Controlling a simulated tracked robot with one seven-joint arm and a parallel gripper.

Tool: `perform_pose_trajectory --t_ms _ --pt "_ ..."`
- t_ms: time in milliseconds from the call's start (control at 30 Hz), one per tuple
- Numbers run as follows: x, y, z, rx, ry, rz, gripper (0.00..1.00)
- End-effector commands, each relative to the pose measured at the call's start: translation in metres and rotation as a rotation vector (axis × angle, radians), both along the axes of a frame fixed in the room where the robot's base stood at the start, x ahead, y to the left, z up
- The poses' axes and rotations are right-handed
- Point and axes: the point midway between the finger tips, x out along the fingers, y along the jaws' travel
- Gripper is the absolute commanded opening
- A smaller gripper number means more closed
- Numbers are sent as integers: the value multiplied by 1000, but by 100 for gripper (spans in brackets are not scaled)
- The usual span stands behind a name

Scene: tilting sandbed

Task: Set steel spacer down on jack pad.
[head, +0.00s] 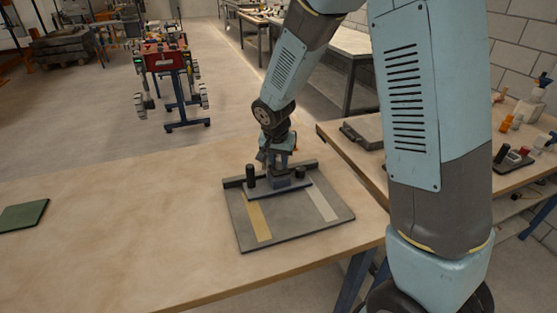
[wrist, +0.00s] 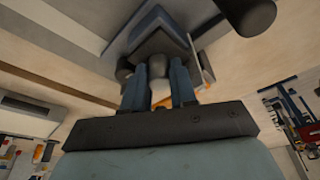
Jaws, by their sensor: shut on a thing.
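My gripper (head: 277,168) points down over the back of a grey board on the wooden table. Its two blue fingers (wrist: 158,88) are shut on a grey-blue block, which I take for the steel spacer (wrist: 155,42). In the head view the block (head: 286,183) is low, right over a flat blue-grey plate (head: 262,193). This plate may be the jack pad, but I cannot be sure. I cannot tell whether the block touches it. The fingers and arm hide part of the block and plate.
A black post (head: 250,176) stands left of the gripper, and a short dark knob (head: 300,173) stands to its right. The grey board (head: 285,228) bears a yellow strip and a pale strip. A green mat (head: 22,215) lies far left. The table between is clear.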

Motion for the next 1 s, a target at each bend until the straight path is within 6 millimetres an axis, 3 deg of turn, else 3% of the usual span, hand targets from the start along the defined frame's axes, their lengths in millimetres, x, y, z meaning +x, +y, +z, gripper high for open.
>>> perform_pose_trajectory --t_ms 500,533,800,1000 --pt "0 1 -3 0 0 0 0" --pt "0 1 -3 0 0 0 29" --pt "0 2 -3 1 0 1 55" --pt "0 2 -3 0 0 2 56"
